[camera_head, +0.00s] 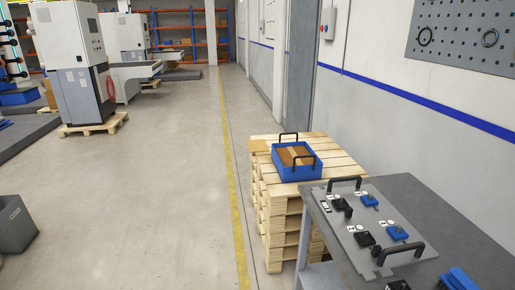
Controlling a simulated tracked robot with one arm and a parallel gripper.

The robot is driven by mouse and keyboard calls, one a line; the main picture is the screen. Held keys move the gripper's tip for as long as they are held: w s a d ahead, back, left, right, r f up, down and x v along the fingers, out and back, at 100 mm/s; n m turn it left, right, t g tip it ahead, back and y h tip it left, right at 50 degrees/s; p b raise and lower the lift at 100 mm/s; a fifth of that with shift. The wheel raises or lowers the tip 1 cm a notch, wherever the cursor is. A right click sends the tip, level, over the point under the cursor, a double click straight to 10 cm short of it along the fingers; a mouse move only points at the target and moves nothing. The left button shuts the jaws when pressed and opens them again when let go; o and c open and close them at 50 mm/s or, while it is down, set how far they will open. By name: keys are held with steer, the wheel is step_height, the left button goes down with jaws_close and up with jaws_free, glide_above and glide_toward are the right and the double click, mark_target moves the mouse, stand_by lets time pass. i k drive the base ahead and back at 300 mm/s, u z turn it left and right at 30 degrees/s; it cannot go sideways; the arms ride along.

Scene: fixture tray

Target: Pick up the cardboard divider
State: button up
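A blue crate (299,174) with black handles stands on top of a stack of wooden pallets. Flat brown pieces (292,156) that look like cardboard lie inside it, with a lighter strip across the middle. They are too small to tell whether they are one divider or several parts. My gripper is not in view.
The pallet stack (276,218) stands beside a grey table (455,232). A grey fixture tray (349,242) with black handles and small blue and black parts lies on the table. A wall runs along the right. The floor left of the yellow line is mostly clear, with a grey bin (14,226) at far left.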

mark_target(259, 145)
steer(key=k, duration=1.25)
steer(key=u, duration=0.3)
steer(key=i, duration=1.05)
steer(key=u, duration=0.45)
steer(key=i, duration=1.3)
steer(key=u, duration=0.2)
steer(key=i, duration=2.65)
steer(key=z, duration=0.65)
steer(key=i, duration=1.15)
steer(key=z, duration=0.75)
